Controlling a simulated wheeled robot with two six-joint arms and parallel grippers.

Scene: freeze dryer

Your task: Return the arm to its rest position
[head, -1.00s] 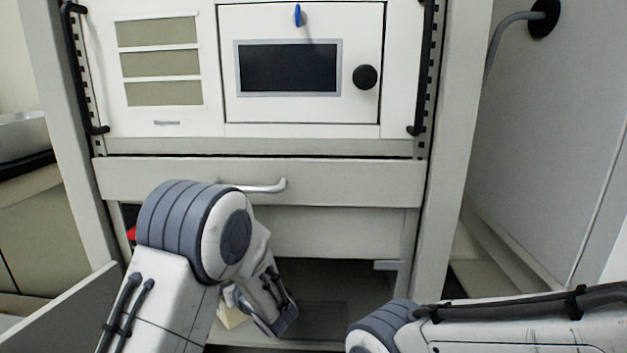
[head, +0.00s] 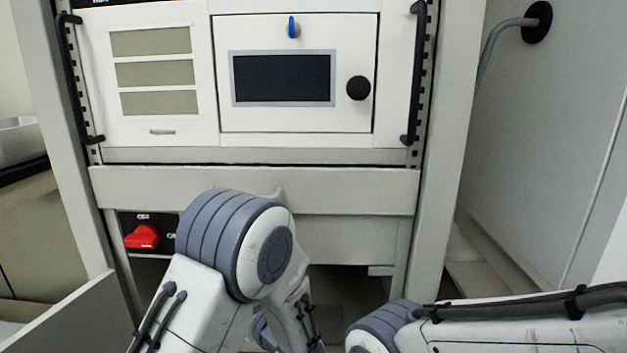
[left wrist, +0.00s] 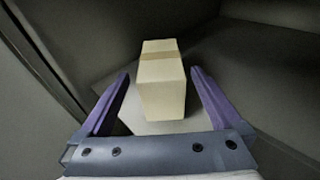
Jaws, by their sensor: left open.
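My left arm comes in from the lower left in the head view, in front of the cabinet's drawer front (head: 350,188). Its gripper is mostly hidden behind my own arm there. In the left wrist view my left gripper (left wrist: 160,92) is open, with its two purple-grey fingers spread apart. A pale box with a brown band (left wrist: 162,85) stands beyond and between the fingers, with a gap visible on each side. My right arm lies across the lower right of the head view, and its gripper is out of frame.
A white freeze dryer front with a dark screen (head: 283,77) and a black knob (head: 358,88) stands above the drawer. A red switch (head: 142,237) is at the lower left. The cabinet's right post (head: 450,150) stands near a grey wall panel (head: 545,150).

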